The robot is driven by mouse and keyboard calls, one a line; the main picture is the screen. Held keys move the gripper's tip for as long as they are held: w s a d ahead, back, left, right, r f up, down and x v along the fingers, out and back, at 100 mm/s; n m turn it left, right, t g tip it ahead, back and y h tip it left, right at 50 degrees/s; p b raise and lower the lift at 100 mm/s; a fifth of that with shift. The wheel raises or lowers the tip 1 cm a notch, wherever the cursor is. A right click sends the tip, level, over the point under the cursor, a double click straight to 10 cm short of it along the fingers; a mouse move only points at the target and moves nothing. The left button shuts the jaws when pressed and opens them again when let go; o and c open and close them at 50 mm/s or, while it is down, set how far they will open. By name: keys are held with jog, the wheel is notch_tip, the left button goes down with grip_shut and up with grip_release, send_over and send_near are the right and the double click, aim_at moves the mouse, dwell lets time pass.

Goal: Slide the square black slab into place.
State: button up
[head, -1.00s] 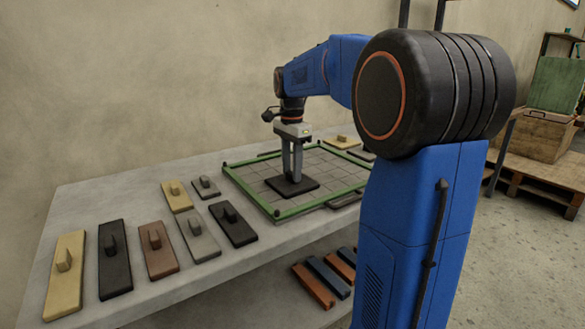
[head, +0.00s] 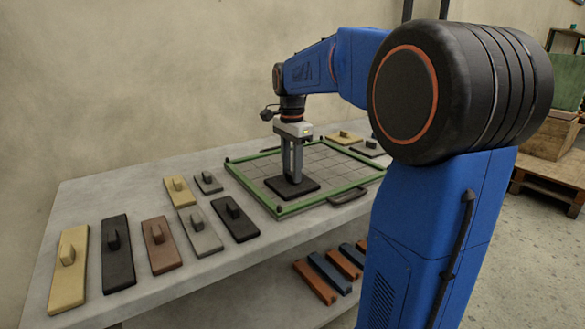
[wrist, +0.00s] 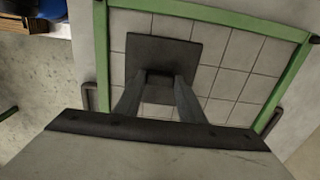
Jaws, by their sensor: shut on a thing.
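The square black slab (head: 304,190) lies in the green-framed tray (head: 298,208), on its gridded floor near the front left part. My gripper (head: 292,176) points straight down and is shut on the slab's upright grip, which the fingers mostly hide. In the wrist view the slab (wrist: 170,54) looks flat on the grid, close to the frame's rail (wrist: 101,60), with a narrow strip of grid between them. I cannot tell whether the slab touches the floor all over.
Several slabs with grips lie left of the tray, including a black one (head: 117,255), a brown one (head: 161,245) and a yellow one (head: 68,270). More lie behind the tray (head: 344,138). Coloured bars (head: 330,273) sit on the lower shelf. The grid beyond the slab is bare.

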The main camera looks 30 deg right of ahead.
jog(key=shift+s+a, duration=1.55)
jog(key=shift+s, duration=0.05)
jog(key=o, duration=1.4)
jog(key=shift+s+a, duration=0.1)
jog(key=shift+c, duration=0.2)
notch_tip(320, 180, up, 17)
jog(key=shift+r, duration=0.2)
